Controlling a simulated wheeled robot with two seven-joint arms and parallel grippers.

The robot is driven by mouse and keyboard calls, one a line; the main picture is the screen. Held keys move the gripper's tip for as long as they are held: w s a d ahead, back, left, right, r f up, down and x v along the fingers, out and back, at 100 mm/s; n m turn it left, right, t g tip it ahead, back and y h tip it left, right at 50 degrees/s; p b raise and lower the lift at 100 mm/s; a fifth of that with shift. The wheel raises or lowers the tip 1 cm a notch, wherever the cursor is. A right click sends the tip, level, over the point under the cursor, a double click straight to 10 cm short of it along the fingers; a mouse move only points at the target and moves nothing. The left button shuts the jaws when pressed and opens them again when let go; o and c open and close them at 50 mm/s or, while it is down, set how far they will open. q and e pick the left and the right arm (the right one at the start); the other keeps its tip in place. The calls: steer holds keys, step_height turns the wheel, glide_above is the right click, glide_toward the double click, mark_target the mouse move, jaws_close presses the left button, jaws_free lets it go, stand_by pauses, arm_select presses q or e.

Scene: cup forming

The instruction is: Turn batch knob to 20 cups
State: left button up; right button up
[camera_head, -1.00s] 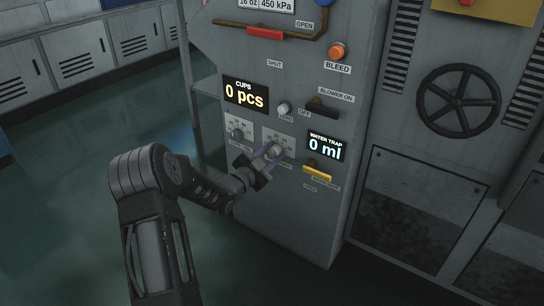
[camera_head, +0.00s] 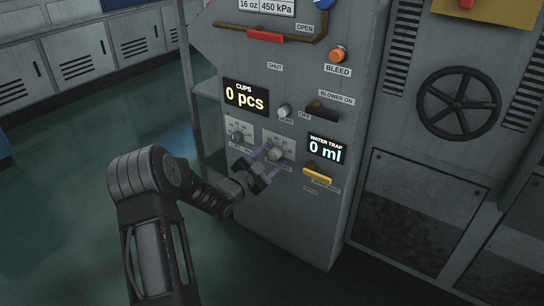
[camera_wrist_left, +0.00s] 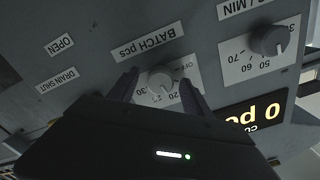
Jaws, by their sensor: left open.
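The batch knob (camera_head: 275,153) is a round grey dial on a white scale plate on the front of the grey machine. In the left wrist view the knob (camera_wrist_left: 161,80) appears upside down under the label "BATCH pcs", with OFF, 20 and 30 readable around it. Its pointer direction is not clear. My left gripper (camera_head: 270,160) is open at the knob. In the left wrist view its fingers (camera_wrist_left: 158,88) stand on either side of the knob, with gaps visible. The cups display (camera_head: 245,96) reads 0 pcs.
A cups-per-minute knob (camera_head: 238,134) sits left of the batch knob. A small grey knob (camera_head: 284,111) is above it. The water trap display (camera_head: 325,149) reads 0 ml, with a yellow lever (camera_head: 317,174) below. A black blower switch (camera_head: 322,108) is higher up.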

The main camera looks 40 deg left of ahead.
arm_select(q)
steer(key=s+p, duration=0.2)
steer(key=s, duration=0.5)
steer(key=shift+s, duration=0.15)
stand_by(0.3)
